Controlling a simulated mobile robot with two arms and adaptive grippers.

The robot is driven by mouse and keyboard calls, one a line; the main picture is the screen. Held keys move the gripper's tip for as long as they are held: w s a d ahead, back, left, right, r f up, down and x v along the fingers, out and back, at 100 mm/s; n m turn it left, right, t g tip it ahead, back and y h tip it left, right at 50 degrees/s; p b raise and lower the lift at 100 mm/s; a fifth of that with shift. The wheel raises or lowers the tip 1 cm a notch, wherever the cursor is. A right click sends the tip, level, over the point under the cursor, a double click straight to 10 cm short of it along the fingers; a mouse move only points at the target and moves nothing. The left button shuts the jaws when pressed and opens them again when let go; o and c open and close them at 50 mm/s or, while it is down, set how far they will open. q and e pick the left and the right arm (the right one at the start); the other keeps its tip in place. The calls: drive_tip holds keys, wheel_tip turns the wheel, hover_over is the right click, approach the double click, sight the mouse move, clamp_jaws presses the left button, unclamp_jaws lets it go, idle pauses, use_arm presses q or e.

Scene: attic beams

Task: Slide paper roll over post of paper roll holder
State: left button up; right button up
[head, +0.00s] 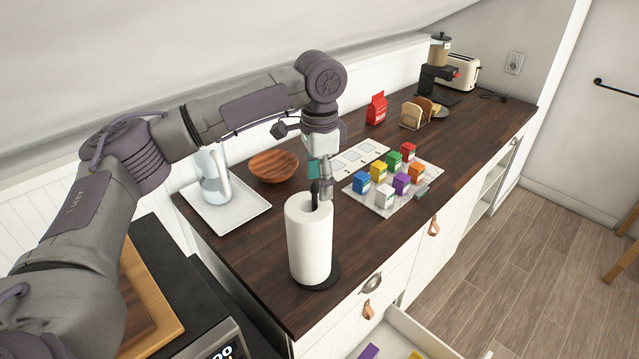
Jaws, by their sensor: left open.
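The white paper roll (310,245) stands upright on the dark round base of the paper roll holder (331,276) near the counter's front edge. The roll is around the holder's post, whose dark tip shows at the roll's top opening. My left gripper (321,192) is just above the roll's top, pointing down, its fingers close to the post tip and the roll's rim. It is open; whether a finger touches the roll cannot be told. My right gripper is not in view.
A white tray with a glass pitcher (213,178) and a wooden bowl (273,166) stand left of the roll. Several coloured boxes sit on a tray (423,192) to the right. An open drawer (401,333) juts out below the counter.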

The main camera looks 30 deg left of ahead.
use_arm(q)
wheel_tip(320, 180, up, 11)
drive_tip(key=shift+f, duration=0.15)
idle(0.6)
